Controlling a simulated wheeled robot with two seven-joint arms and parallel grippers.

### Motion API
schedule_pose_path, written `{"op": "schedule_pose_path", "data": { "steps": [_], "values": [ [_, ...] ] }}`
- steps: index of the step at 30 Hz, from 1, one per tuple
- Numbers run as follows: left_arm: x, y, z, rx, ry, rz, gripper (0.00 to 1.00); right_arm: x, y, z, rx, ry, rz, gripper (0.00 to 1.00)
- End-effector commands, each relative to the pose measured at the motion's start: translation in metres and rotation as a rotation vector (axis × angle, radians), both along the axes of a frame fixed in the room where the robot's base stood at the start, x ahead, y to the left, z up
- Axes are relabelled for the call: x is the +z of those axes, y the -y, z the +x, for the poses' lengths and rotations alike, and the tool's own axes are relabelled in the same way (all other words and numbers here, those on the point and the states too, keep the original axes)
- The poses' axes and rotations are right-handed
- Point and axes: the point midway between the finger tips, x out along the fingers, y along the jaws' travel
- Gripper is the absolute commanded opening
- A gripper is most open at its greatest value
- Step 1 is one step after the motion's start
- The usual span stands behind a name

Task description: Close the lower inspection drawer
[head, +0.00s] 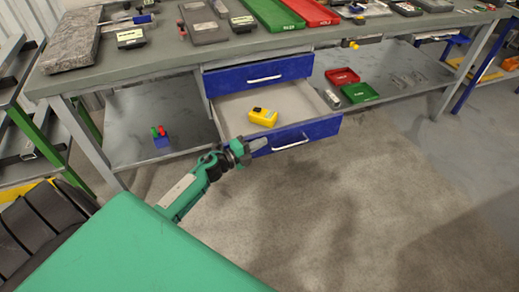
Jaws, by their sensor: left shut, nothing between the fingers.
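The lower inspection drawer (322,128) is pulled out from under the table. It has a blue front with a pale bar handle (291,143) and a light grey inside. A yellow object (263,117) with a dark top lies in it. The upper drawer (230,80), also blue with a pale handle, is shut above it. My left gripper (258,144) is shut and empty at the left part of the lower drawer's front, near the left end of the handle. I cannot tell whether it touches the front. My right gripper is not in view.
The grey workbench (240,45) above holds a stone slab (72,42), a green tray (273,13), a red tray (311,11) and tools. Red (342,76) and green (359,93) bins sit on the lower shelf. The floor before the drawer is clear.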

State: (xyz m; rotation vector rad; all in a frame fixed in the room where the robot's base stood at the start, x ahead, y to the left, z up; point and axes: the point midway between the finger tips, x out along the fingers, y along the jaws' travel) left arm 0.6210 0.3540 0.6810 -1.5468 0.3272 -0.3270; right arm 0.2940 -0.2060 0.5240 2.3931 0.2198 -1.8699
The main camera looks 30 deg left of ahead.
Motion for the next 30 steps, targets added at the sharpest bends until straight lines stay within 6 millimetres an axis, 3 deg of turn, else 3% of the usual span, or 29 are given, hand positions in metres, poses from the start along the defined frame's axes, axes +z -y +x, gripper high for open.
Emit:
{"op": "schedule_pose_path", "data": {
  "steps": [19,30],
  "values": [
    [-0.001,-0.013,0.009,0.0,0.0,0.002,0.0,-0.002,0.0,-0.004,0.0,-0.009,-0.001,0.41],
    [-0.003,-0.069,0.053,0.003,0.002,0.004,0.0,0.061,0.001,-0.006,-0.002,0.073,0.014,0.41]
  ]
}}
